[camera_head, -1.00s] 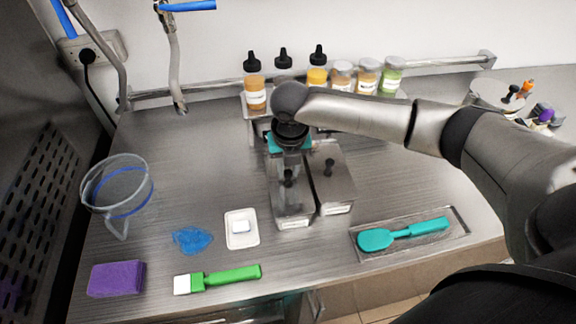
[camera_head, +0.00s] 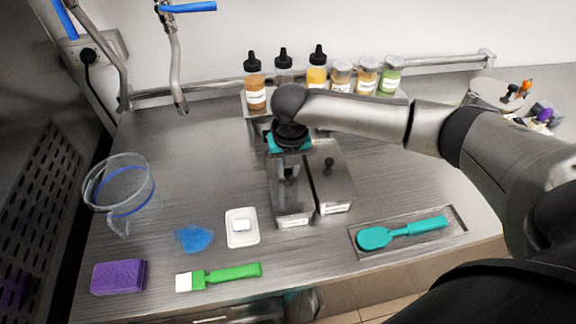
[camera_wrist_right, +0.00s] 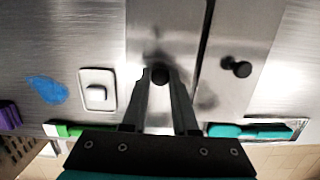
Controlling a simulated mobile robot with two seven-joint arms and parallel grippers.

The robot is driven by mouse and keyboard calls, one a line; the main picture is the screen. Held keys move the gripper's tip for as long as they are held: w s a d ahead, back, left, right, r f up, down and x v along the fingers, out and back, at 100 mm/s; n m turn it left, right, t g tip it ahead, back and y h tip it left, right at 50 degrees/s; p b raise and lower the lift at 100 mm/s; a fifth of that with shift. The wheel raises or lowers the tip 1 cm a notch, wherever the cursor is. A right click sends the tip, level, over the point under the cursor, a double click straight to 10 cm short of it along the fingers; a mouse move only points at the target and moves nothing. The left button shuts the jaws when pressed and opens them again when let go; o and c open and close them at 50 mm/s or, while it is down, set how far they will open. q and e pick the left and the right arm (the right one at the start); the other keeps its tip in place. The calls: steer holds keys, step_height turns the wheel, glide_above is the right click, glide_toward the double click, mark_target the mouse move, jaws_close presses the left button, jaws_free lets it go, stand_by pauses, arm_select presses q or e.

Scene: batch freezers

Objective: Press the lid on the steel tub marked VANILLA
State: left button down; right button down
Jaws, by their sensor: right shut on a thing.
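Two narrow steel tubs stand side by side in the middle of the counter. Each has a flat steel lid with a black knob. My right gripper (camera_head: 288,178) is over the left tub (camera_head: 293,219), shut on the knob (camera_wrist_right: 160,75) of its lid (camera_wrist_right: 150,38). That lid looks level, but I cannot tell whether it is fully seated. The right tub (camera_head: 336,208) has its lid (camera_head: 335,180) on, with a free knob (camera_wrist_right: 238,67). Both tubs have small white front labels, too small to read. My left gripper is not seen.
A bottle rack stands behind the tubs. A clear jug (camera_head: 120,190), blue cloth (camera_head: 193,238), white dish (camera_head: 241,238), purple sponge (camera_head: 118,277) and green brush (camera_head: 230,275) lie left. A teal spatula (camera_head: 400,233) lies in a tray (camera_head: 452,236) at right.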

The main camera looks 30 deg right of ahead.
stand_by(0.4)
steer(key=shift+c, duration=0.6)
jaws_free()
steer(key=shift+r, duration=0.1)
steer(key=shift+r+p, duration=3.45)
steer(key=shift+p, duration=0.8)
steer(key=shift+f, duration=0.1)
steer(key=shift+c, duration=0.3)
jaws_close()
